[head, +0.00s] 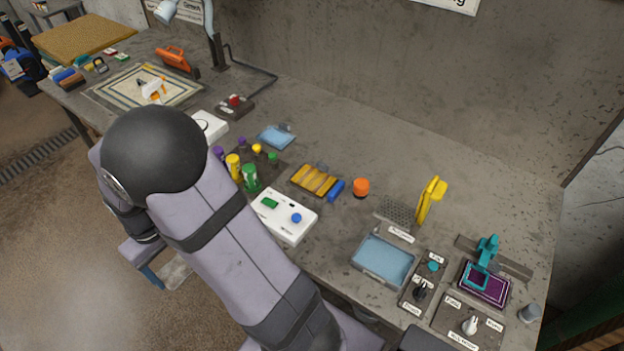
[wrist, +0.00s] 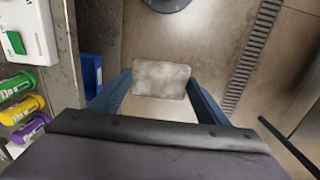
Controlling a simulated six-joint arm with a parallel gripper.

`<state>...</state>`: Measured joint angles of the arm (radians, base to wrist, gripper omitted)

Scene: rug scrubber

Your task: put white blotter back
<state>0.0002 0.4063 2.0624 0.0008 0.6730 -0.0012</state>
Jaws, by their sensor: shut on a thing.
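My gripper (wrist: 161,84) is shut on the white blotter (wrist: 161,78), a pale, mottled, rounded pad between its two blue fingers in the wrist view. In the head view the blotter (head: 179,271) shows partly beside my arm, off the front edge of the workbench and above the floor. My arm hides much of the gripper there. No empty place for the blotter can be made out for certain.
The workbench (head: 330,130) holds a white control box (head: 285,214), coloured bottles (head: 249,176), a blue tray (head: 384,259), an orange knob (head: 361,187) and a yellow tool (head: 430,200). A blue object (wrist: 92,75) is by the bench edge. The bench's back middle is clear.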

